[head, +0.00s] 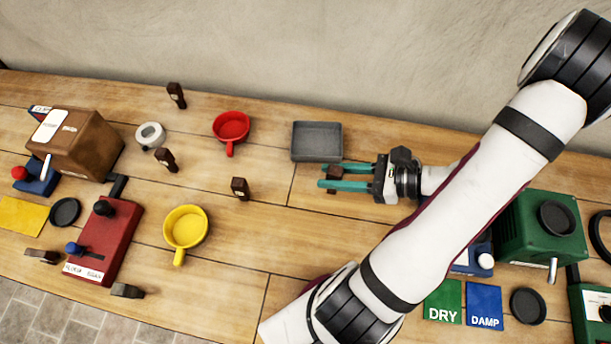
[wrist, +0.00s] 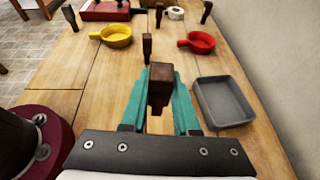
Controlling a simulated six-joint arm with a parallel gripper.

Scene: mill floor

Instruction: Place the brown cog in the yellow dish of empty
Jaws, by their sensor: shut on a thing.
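My gripper (head: 323,174) has teal fingers and is shut on a dark brown block-like piece (wrist: 160,85). I take this to be the brown cog, though no teeth show. It also shows between the fingers in the head view (head: 332,172). The gripper is just in front of the grey tray, right of the table's middle. The yellow dish (head: 186,228), a round pan with a short handle, stands well to the left of the gripper and looks empty. It is also at the upper left in the wrist view (wrist: 117,36).
Several similar brown pieces stand about, one (head: 240,188) between gripper and yellow dish. A red dish (head: 231,127), grey tray (head: 316,141) and white ring (head: 150,136) lie behind. A red lever box (head: 104,240) and brown box (head: 80,142) stand left, a green machine (head: 541,230) right.

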